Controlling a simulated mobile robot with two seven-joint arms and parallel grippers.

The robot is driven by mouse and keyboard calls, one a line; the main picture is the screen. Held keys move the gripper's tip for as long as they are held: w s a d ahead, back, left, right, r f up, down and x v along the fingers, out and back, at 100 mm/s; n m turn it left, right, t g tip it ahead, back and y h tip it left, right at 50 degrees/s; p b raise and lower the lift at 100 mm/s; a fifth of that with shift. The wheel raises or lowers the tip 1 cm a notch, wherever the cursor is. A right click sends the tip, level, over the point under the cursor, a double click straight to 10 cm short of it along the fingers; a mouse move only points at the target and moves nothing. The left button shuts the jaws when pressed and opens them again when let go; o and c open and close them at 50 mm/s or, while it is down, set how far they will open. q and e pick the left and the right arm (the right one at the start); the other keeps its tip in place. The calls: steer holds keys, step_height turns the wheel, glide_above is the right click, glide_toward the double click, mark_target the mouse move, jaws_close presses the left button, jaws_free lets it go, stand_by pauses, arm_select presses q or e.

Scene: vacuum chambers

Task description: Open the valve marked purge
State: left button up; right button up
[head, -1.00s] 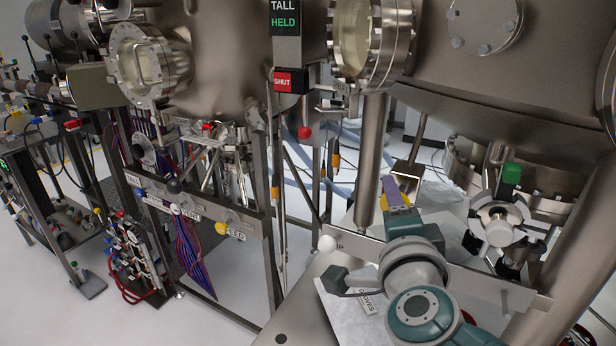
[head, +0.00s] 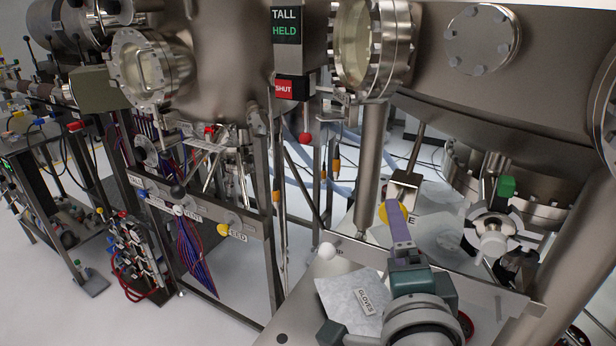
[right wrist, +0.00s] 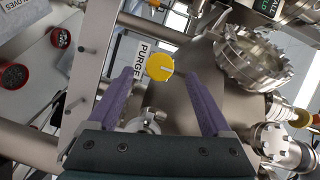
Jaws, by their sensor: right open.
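The purge valve has a round yellow knob (right wrist: 160,67) beside a white PURGE label (right wrist: 142,58) on a metal rail. In the right wrist view the knob sits between the tips of my right gripper (right wrist: 160,76), with a gap on each side. The fingers are purple, spread and empty. In the head view my right gripper (head: 398,222) partly covers the yellow knob (head: 404,212) and most of its label, leaving only the end letter showing. I cannot tell whether the fingertips are level with the knob in depth. My left gripper is not in view.
A white ball-ended knob (head: 327,250) and a GLOVES sheet (head: 352,300) are on the left of my right arm. A green-topped valve (head: 493,225) and a thick chamber leg (head: 371,170) stand close by. Another rail carries a yellow FEED knob (head: 223,230).

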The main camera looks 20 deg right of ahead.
steer(key=shift+p+v, duration=0.3)
steer(key=shift+v, duration=1.55)
